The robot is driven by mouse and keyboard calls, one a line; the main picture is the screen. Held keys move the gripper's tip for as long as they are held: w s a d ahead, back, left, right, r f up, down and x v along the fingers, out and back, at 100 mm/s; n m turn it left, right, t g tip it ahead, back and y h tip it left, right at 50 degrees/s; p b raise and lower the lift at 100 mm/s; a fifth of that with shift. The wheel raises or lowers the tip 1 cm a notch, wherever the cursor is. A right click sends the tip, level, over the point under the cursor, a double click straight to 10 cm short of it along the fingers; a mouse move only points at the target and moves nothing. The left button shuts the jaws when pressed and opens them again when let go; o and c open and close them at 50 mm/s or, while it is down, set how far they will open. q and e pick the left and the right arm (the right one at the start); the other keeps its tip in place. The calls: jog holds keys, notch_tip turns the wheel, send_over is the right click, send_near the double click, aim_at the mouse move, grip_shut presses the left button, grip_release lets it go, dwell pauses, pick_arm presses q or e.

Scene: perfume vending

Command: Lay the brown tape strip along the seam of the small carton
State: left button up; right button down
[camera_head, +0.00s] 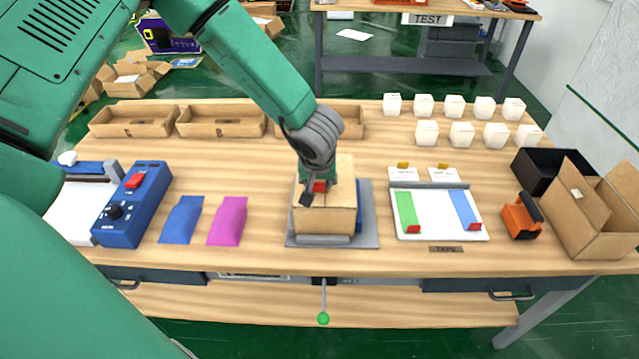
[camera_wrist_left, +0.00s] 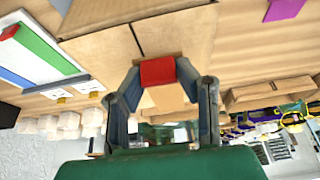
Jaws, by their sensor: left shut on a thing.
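The small carton (camera_head: 325,218) stands on a grey fixture plate (camera_head: 368,238) in the middle of the table. In the left wrist view the carton (camera_wrist_left: 185,30) fills the top, with a dark seam line across its face. My left gripper (camera_head: 318,186) is over the carton's top, shut on a red tab (camera_wrist_left: 158,72) that lies against or very close to the carton near the seam. I cannot clearly make out the brown tape strip against the brown cardboard. My right gripper is not in view.
A white tape board (camera_head: 440,232) right of the carton holds a green strip (camera_head: 406,208) and a blue strip (camera_head: 463,206), both red-ended. Blue and magenta pouches (camera_head: 228,220) lie left. An orange tape dispenser (camera_head: 521,218) and an open box (camera_head: 590,228) stand right.

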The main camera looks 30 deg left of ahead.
pick_arm(q)
jog(key=r, duration=0.7)
jog(key=shift+a+p, duration=0.25)
jog(key=shift+p, duration=0.1)
jog(key=shift+r, duration=0.2)
jog(key=shift+w+d+f+b, duration=0.1)
jog(key=shift+d+f+b, duration=0.85)
jog(key=shift+d+f, duration=0.25)
jog(key=shift+d, duration=0.05)
jog(key=shift+f+b, duration=0.4)
jog(key=shift+b, duration=0.4)
jog(key=f+b, duration=0.2)
jog(key=b, duration=0.1)
jog(key=f+b, duration=0.1)
jog(key=b, duration=0.1)
jog(key=shift+a+f, duration=0.25)
jog(key=shift+a, duration=0.05)
jog(key=shift+d+f, duration=0.1)
jog(key=shift+f, duration=0.2)
jog(key=shift+d+f, duration=0.1)
jog(key=shift+f, duration=0.45)
